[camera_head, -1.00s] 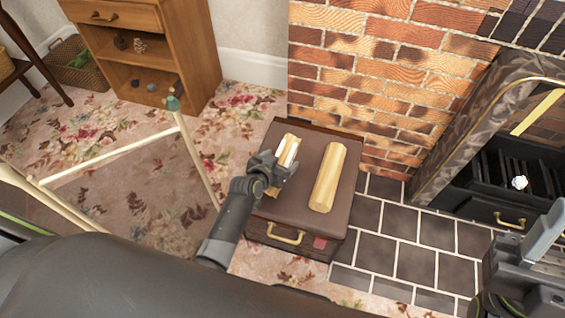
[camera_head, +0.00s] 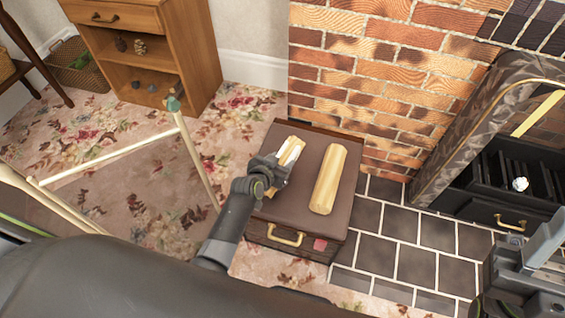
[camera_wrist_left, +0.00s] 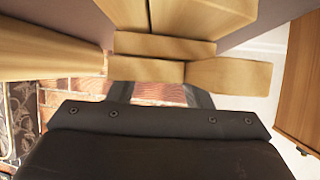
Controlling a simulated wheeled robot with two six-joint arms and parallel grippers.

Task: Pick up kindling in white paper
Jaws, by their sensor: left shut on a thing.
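The kindling bundle in white paper (camera_head: 290,153) is on the left part of the brown case top, partly hidden by my left gripper (camera_head: 279,165). Pale wood shows at its far end, with a little white at its side. My left gripper is shut on the bundle. In the left wrist view, several wood pieces (camera_wrist_left: 165,47) show close up, just beyond the dark fingers (camera_wrist_left: 159,95). Whether the bundle touches the case is hidden. My right gripper (camera_head: 535,255) is at the right edge, and its jaws cannot be read.
A thick wood log (camera_head: 329,180) lies on the brown case (camera_head: 300,215) just right of the bundle. The brick wall (camera_head: 370,80) stands behind. The fireplace grate (camera_head: 505,175) holds a small white lump. A wooden cabinet (camera_head: 190,50) stands at upper left.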

